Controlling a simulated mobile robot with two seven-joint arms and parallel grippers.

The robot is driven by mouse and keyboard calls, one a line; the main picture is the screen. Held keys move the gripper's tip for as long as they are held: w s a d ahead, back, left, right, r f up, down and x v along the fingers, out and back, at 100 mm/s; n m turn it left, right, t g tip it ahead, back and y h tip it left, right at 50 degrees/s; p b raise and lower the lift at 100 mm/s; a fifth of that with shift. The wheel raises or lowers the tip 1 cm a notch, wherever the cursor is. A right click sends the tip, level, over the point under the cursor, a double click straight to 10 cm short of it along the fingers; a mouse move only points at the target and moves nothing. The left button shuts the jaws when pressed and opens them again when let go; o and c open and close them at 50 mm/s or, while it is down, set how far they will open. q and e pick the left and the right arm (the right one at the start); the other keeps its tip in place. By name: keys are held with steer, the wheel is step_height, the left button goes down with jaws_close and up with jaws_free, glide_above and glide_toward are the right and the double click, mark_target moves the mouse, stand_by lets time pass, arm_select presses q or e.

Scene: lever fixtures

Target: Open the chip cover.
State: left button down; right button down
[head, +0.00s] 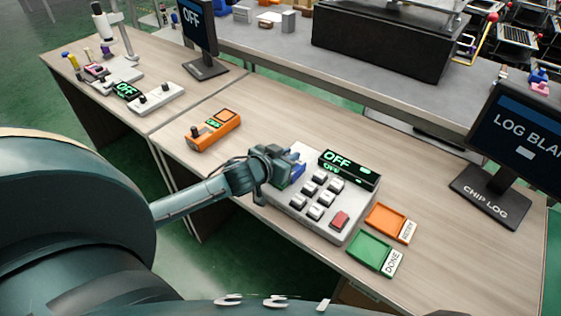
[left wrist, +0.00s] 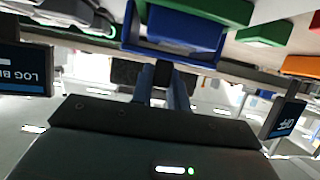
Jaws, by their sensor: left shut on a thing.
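A light grey console (head: 290,210) with several dark keys, a red key and a green display reading OFF stands on the wooden table. A small blue part (head: 297,168), which looks like the chip cover, sits at the console's left end, mostly hidden by my left gripper (head: 283,170). In the left wrist view the blue part (left wrist: 178,36) shows large at the top, as a blue open-sided box. My left gripper's fingers (left wrist: 164,84) are shut on a small dark piece in front of it, which looks like its handle. How far the cover is raised cannot be told.
An orange tray (head: 388,221) and a green DONE tray (head: 370,252) lie right of the console. An orange device (head: 213,130) lies behind left. A monitor (head: 510,140) marked CHIP LOG stands at right. Bare tabletop (head: 440,200) lies between the console and the monitor.

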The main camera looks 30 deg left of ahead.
arm_select(q)
steer(key=w, duration=0.5)
steer(key=shift+w+d, duration=0.25)
steer(key=shift+w, duration=0.1)
steer(key=shift+r, duration=0.1)
steer(key=c, duration=1.4)
jaws_free()
steer(key=shift+w, duration=0.15)
steer(key=shift+o, duration=0.2)
steer(key=d+v, duration=0.1)
steer(key=v, duration=1.2)
steer(key=shift+a, duration=0.5)
